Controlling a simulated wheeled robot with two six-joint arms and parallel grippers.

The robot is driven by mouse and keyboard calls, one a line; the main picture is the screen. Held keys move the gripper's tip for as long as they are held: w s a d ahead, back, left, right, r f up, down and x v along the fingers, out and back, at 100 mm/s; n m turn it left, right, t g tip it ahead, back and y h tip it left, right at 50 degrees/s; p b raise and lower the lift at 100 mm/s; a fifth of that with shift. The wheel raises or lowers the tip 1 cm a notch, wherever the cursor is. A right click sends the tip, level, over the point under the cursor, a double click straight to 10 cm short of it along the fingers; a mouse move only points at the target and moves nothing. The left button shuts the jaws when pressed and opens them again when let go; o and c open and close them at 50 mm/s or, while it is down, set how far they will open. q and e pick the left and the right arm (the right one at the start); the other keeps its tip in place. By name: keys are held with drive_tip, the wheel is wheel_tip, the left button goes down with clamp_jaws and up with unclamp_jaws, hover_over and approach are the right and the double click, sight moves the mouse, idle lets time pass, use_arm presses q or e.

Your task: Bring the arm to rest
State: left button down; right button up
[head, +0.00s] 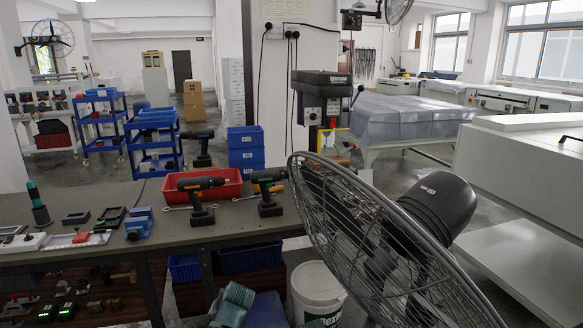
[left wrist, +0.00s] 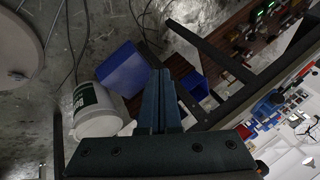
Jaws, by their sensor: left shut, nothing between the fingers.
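My left gripper (head: 232,304) shows at the bottom of the head view, low in front of the workbench and left of a white bucket. In the left wrist view my left gripper (left wrist: 162,75) has its two dark fingers together, with nothing between them. It is apart from the bench and the things on it.
The workbench (head: 240,222) holds power drills, a red tray (head: 228,183) and several small tools. The white bucket (head: 316,287) and blue bins (head: 250,259) stand low nearby. A large caged fan (head: 385,235) fills the right foreground. A drill press (head: 322,95) stands behind.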

use_arm(q)
drive_tip(key=s+d+f+n+g+h, duration=0.1)
drive_tip(key=s+d+f+g+h, duration=0.1)
drive_tip(key=s, duration=0.4)
drive_tip(key=s+d+f+n+g+h, duration=0.1)
drive_tip(key=s+g+h, duration=0.1)
drive_tip(key=s, duration=0.5)
drive_tip(key=s+d+r+m+p, duration=0.2)
drive_tip(key=d+r+p, duration=0.4)
drive_tip(key=r+p, duration=0.3)
drive_tip(key=s+d+r+m+p, duration=0.1)
drive_tip(key=s+d+r+p, duration=0.3)
drive_tip(key=r+p, duration=0.5)
drive_tip(key=shift+d+m+g, duration=0.4)
drive_tip(key=shift+d, duration=0.55)
drive_tip(key=shift+s+f, duration=0.1)
